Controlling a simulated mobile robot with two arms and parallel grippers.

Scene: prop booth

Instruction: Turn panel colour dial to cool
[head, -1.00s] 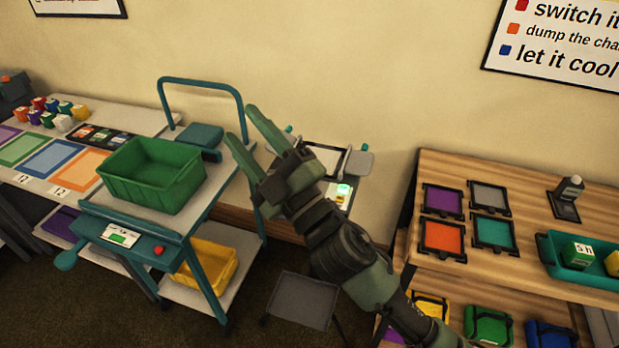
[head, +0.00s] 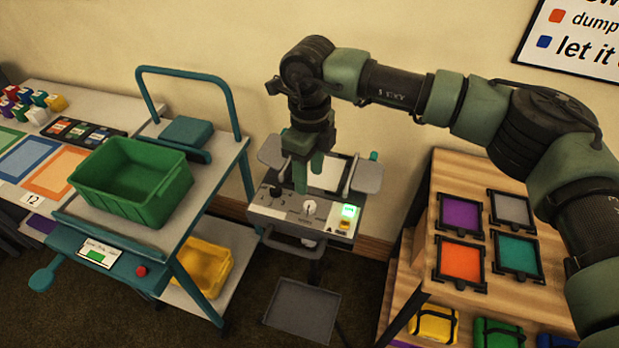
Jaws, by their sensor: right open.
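The light panel unit (head: 325,228) stands in the middle, with grey flaps at its sides and a control face in front. On that face are a white round dial (head: 309,207), a dark knob (head: 275,192) to its left and a lit green display (head: 348,211) to its right. The dial markings are too small to read. My right gripper (head: 308,178) points down over the unit, open and empty, its fingers just behind and above the white dial in the picture. I cannot tell whether it touches anything. My left gripper is out of view.
A teal cart (head: 235,160) with a green bin (head: 132,180) stands close on the left. A wooden shelf (head: 447,180) with coloured square frames stands on the right. A grey tray (head: 301,309) sits low in front of the unit. The wall is behind.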

